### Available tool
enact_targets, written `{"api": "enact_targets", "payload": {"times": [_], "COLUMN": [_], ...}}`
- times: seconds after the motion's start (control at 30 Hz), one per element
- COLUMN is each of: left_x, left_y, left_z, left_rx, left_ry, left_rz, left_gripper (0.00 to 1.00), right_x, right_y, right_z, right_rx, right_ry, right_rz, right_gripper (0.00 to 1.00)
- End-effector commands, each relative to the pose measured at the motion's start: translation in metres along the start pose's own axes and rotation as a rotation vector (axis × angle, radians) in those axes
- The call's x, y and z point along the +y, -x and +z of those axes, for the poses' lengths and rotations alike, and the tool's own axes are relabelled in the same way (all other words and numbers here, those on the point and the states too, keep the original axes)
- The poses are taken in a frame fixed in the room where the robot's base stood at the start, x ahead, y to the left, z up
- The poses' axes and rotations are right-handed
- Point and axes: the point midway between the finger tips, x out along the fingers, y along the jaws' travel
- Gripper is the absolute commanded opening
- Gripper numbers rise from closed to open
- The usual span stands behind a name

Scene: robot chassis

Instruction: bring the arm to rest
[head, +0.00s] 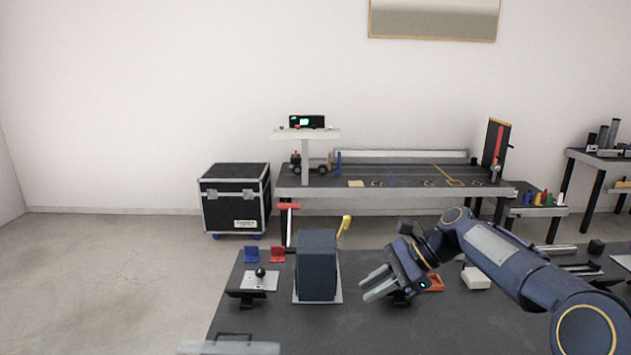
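My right arm (505,262) comes in from the right and reaches over the dark table. My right gripper (372,285) is open, with its pale fingers apart and nothing visible between them. It points left, just to the right of a dark upright block (317,265) on a light base plate, and looks apart from it. My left arm and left gripper are not in view.
On the dark table (300,332) stand a small plate with a black knob (260,281), blue (251,254) and red (278,254) brackets, and a white block (476,278). A bench (400,192) and black case (234,198) stand behind. The table's front middle is clear.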

Motion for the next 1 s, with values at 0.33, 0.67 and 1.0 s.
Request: {"api": "enact_targets", "payload": {"times": [0.33, 0.67, 1.0], "left_x": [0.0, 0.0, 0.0], "left_y": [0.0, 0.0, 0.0], "left_z": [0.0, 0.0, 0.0], "left_rx": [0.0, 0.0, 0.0], "left_ry": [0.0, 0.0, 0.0], "left_rz": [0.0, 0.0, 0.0], "left_gripper": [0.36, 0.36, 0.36], "right_x": [0.164, 0.314, 0.353], "right_y": [0.068, 0.045, 0.022], "right_z": [0.012, -0.022, -0.04], "right_rx": [0.354, 0.661, 0.75], "right_ry": [0.64, 1.198, 1.381], "right_rz": [-0.072, 0.023, 0.088], "right_gripper": [0.2, 0.2, 0.2]}}
